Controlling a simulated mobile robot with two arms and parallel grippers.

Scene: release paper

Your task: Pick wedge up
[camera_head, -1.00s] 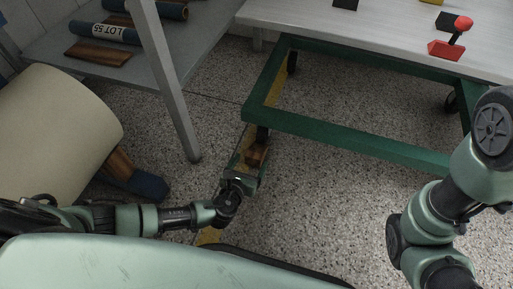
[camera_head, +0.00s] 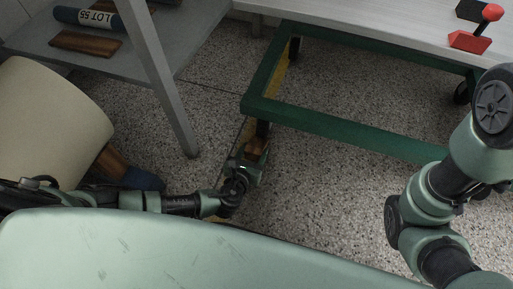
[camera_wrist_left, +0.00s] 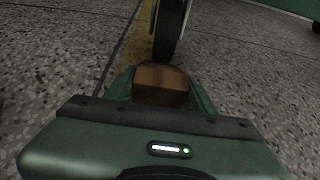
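The wedge (camera_head: 257,147) is a small brown wooden block on the speckled floor, by a caster wheel at the corner of the green table frame. My left gripper (camera_head: 248,165) is low at the floor, its fingers on either side of the wedge. In the left wrist view the wedge (camera_wrist_left: 160,84) sits between the green fingers (camera_wrist_left: 160,92), with the wheel (camera_wrist_left: 171,30) just behind it. The fingers look open around it; contact with its sides is not clear. My right arm is at the right; its gripper is not in view.
The green table frame (camera_head: 340,130) stands close above the wedge. A grey shelf leg (camera_head: 165,90) and a cream cylinder (camera_head: 50,125) are at the left. A red-knobbed object (camera_head: 470,40) is on the tabletop. Bare floor (camera_head: 320,195) lies to the right.

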